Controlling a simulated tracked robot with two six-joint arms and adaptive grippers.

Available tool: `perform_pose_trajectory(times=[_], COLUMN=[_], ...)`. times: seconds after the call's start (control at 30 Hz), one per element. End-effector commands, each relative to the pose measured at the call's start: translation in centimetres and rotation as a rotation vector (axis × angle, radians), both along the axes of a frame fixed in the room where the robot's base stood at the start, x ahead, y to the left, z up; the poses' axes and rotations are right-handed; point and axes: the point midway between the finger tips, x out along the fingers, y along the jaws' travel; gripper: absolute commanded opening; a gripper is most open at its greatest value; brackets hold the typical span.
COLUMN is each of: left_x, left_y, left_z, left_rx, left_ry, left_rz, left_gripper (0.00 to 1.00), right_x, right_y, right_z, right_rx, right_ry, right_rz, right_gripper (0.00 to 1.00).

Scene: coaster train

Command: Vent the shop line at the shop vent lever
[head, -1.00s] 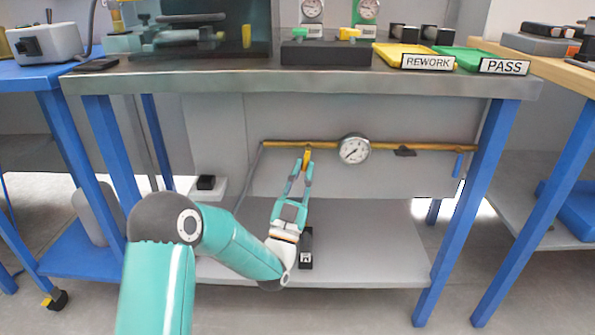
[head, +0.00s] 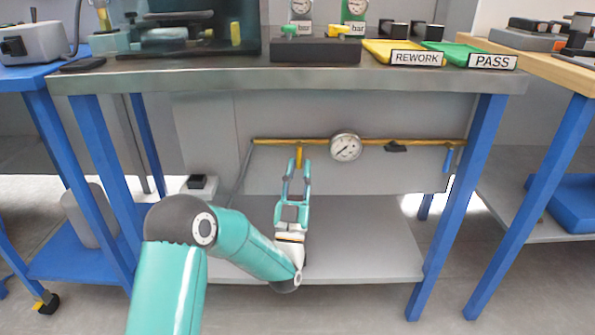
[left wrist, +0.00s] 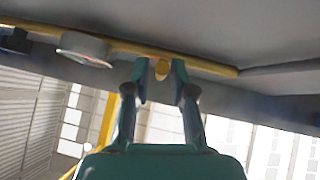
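A yellow lever (head: 299,154) hangs down from the yellow pipe (head: 270,141) under the workbench. No label on it can be read, so I cannot confirm that it is the shop vent lever. My left gripper (head: 294,165) points up at it from below. In the left wrist view, the lever's rounded yellow end (left wrist: 162,69) shows between the two fingertips of my left gripper (left wrist: 160,76), with gaps on both sides. The fingers are apart. My right gripper is in neither view.
A round gauge (head: 346,147) sits on the pipe right of the lever. Further right are a dark handle (head: 396,148) and a blue lever (head: 448,158). The bench top (head: 200,78) is above and a grey shelf (head: 370,235) below. Blue legs (head: 470,200) flank the space.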

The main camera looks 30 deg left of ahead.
Motion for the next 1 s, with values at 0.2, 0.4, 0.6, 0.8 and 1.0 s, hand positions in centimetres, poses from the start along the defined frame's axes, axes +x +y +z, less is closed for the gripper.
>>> perform_pose_trajectory(times=[0.2, 0.4, 0.6, 0.8, 1.0], left_x=[0.0, -0.1, -0.1, -0.1, 0.0], left_y=[0.1, 0.1, 0.0, 0.0, 0.0], left_z=[0.1, 0.5, 2.8, 6.6, 9.2], left_rx=[0.000, 0.001, 0.002, 0.002, 0.000], left_ry=[-0.003, -0.006, -0.010, -0.010, -0.005], left_rz=[0.002, 0.002, 0.002, 0.002, 0.002], left_gripper=[0.39, 0.39, 0.39, 0.39, 0.39], right_x=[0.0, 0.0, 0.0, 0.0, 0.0], right_y=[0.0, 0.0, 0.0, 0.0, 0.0], right_z=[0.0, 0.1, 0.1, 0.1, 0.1], right_rx=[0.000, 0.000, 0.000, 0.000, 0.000], right_ry=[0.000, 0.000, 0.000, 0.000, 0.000], right_rz=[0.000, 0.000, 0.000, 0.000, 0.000], right_gripper=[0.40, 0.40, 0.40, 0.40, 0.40])
